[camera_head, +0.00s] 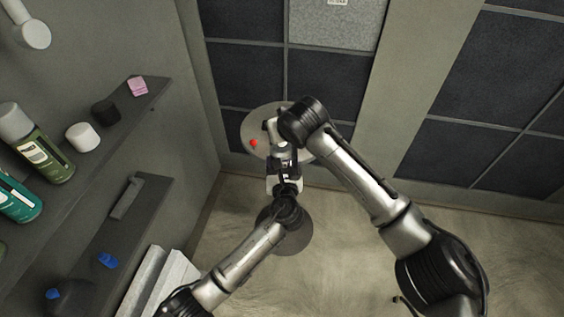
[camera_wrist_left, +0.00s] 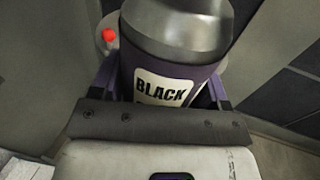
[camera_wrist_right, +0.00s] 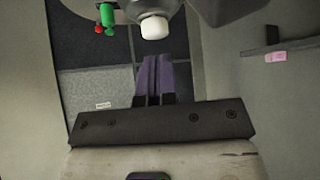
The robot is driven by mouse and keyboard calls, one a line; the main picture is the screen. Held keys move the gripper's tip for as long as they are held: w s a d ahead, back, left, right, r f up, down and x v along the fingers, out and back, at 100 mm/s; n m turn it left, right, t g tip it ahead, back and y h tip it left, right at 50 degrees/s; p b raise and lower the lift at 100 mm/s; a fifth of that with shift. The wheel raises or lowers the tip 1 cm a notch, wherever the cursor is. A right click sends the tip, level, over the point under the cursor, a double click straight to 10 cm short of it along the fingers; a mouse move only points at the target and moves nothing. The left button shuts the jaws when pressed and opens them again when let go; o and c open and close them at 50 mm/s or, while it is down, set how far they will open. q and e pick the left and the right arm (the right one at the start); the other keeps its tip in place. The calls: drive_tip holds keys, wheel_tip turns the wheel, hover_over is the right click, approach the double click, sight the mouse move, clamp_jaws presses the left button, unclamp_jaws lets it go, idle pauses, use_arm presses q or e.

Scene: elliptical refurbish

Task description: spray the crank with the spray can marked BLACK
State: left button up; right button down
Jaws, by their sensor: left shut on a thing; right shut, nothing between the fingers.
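The spray can (camera_wrist_left: 175,28) marked BLACK, with a dark body and a grey domed top, fills the top of the left wrist view. My left gripper (camera_wrist_left: 162,82) is shut around its body, and the label faces that camera. My right gripper (camera_wrist_right: 153,66) is shut and empty. Its purple fingertips point towards a white nozzle-like piece (camera_wrist_right: 155,27) on a grey dome, apparently the can's top, with a small gap in the picture. A small green part (camera_wrist_right: 107,17) with red beside it shows on the left; I cannot tell whether it belongs to the crank.
A round grey table (camera_head: 257,122) stands against the dark-panelled wall, with a red knob-like piece (camera_head: 253,143) over it. Shelves on the left hold a green can (camera_head: 45,158), a teal can (camera_head: 18,200), a white cap (camera_head: 82,137) and a pink block (camera_head: 137,86).

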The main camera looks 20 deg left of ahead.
drive_tip(key=shift+f, duration=0.2)
drive_tip(key=shift+f, duration=0.75)
drive_tip(key=shift+r, duration=2.55)
drive_tip(key=v, duration=1.2)
